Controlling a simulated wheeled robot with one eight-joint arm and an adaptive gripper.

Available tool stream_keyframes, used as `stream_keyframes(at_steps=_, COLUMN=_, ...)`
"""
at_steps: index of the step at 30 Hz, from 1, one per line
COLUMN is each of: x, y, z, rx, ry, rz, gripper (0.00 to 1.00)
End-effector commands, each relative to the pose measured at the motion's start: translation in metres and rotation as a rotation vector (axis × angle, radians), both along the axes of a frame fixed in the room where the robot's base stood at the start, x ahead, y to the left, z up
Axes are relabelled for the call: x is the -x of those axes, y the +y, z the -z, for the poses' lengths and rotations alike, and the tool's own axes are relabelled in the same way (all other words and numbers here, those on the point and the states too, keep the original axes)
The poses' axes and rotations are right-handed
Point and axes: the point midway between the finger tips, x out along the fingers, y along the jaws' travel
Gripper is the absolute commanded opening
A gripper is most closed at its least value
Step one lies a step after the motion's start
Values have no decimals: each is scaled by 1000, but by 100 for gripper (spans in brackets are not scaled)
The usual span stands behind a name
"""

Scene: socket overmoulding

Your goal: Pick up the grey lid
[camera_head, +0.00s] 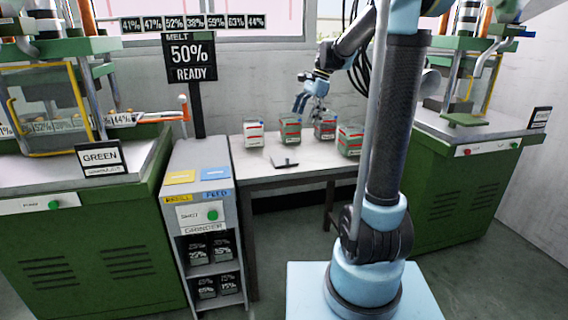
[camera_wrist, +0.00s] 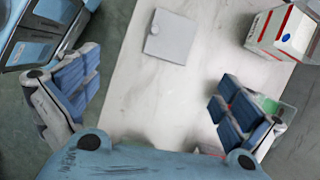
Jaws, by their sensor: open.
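The grey lid (camera_head: 285,163) lies flat on the white table, near its front edge, in the head view. In the wrist view the lid (camera_wrist: 171,37) is a pale square plate with a small round knob, beyond my fingertips at the top middle. My gripper (camera_head: 318,100) is above the back of the table in the head view, over the boxes. In the wrist view my gripper (camera_wrist: 158,96) is open, its two blue-padded fingers wide apart with only bare table between them. The lid is apart from both fingers.
Several boxes stand on the table (camera_head: 250,172): a white one (camera_head: 253,133) at left, a green one (camera_head: 290,129), another (camera_head: 325,125) under my gripper and a green one (camera_head: 350,139) at right. A grinder cabinet (camera_head: 200,215) adjoins the table's left side. Green machines flank both sides.

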Motion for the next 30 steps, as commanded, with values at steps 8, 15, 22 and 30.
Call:
stream_keyframes(at_steps=8, x=-31, y=17, z=3, rx=-15, ry=62, rz=84, gripper=100)
stream_keyframes(at_steps=15, x=-28, y=29, z=31, rx=-17, ry=66, rz=89, gripper=100)
stream_keyframes(at_steps=22, x=-22, y=43, z=68, rx=-16, ry=65, rz=88, gripper=100)
stream_keyframes(at_steps=30, x=-17, y=58, z=106, rx=-17, ry=65, rz=87, gripper=100)
